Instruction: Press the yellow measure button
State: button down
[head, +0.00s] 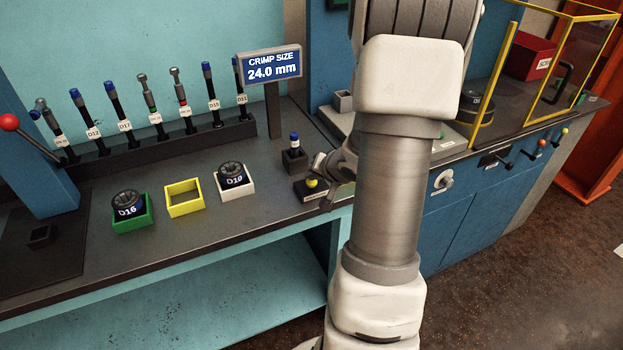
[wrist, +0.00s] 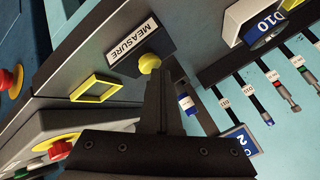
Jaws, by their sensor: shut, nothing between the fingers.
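The yellow measure button (head: 312,183) is a small dome on a dark box on the bench, right of the white tray. In the wrist view the button (wrist: 149,63) sits beside a white label (wrist: 132,42) reading MEASURE. My gripper (head: 325,168) is shut and empty, just right of and above the button in the head view. In the wrist view its shut fingertips (wrist: 159,74) point at the button and overlap its lower edge. I cannot tell whether they touch it.
A blue-capped part in a small black holder (head: 295,154) stands close behind the button. Left are white (head: 249,186), yellow (head: 172,210) and green (head: 119,226) trays. A display (head: 270,65) reads CRIMP SIZE 24.0 mm. The wrist view shows a red button (wrist: 60,149).

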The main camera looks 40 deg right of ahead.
aim_at(313, 184)
jog(key=shift+r+p, duration=0.7)
jog(key=shift+p, duration=0.05)
notch_tip(313, 184, up, 5)
jog(key=p, duration=0.6)
jog(key=shift+r, duration=0.1)
dwell(0.5)
